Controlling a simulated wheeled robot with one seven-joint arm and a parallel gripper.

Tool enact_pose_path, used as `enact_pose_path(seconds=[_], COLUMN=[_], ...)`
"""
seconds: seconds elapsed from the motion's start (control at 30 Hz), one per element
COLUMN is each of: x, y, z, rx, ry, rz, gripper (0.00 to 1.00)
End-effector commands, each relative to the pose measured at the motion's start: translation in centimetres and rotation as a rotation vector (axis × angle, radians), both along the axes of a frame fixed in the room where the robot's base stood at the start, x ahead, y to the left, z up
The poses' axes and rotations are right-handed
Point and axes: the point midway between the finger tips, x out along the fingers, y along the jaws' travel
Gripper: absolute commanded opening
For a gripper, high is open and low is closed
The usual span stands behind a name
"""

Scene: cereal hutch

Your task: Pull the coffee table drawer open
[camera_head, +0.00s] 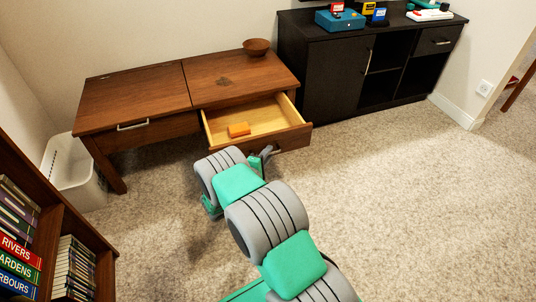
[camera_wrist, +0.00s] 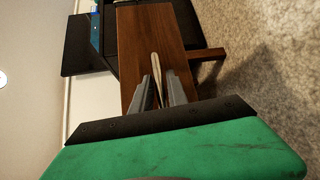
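The brown wooden coffee table (camera_head: 132,92) stands against the wall in the head view. Its right-hand drawer (camera_head: 296,131) is pulled well out and shows a pale inside with an orange block (camera_head: 239,130) in it. My gripper (camera_head: 266,152) is at the front of this drawer, partly hidden by my arm. In the wrist view, the fingers of my gripper (camera_wrist: 159,84) lie on both sides of the drawer's light bar handle (camera_wrist: 158,68) and look shut on it. The table's left part has its own metal handle (camera_head: 132,125).
A brown bowl (camera_head: 257,47) stands on the table's back right. A black cabinet (camera_head: 325,72) is behind to the right. A bookshelf (camera_head: 52,228) and a white bin (camera_head: 78,172) are at the left. The carpet (camera_head: 420,190) on the right is clear.

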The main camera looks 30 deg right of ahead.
Motion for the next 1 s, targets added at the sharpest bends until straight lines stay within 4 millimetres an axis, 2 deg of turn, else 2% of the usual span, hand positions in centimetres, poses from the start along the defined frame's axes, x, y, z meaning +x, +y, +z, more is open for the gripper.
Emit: enact_pose_path(seconds=[0.17,0.4,0.57,1.0], x=[-0.2,-2.6,-4.0,-4.3], y=[0.3,4.1,6.1,6.4], z=[0.1,1.0,1.2,1.3], rx=[-0.001,-0.001,-0.001,0.002], ry=[0.001,0.004,0.002,-0.002], rz=[0.000,0.004,0.002,-0.003], gripper=[0.19,0.19,0.19,0.19])
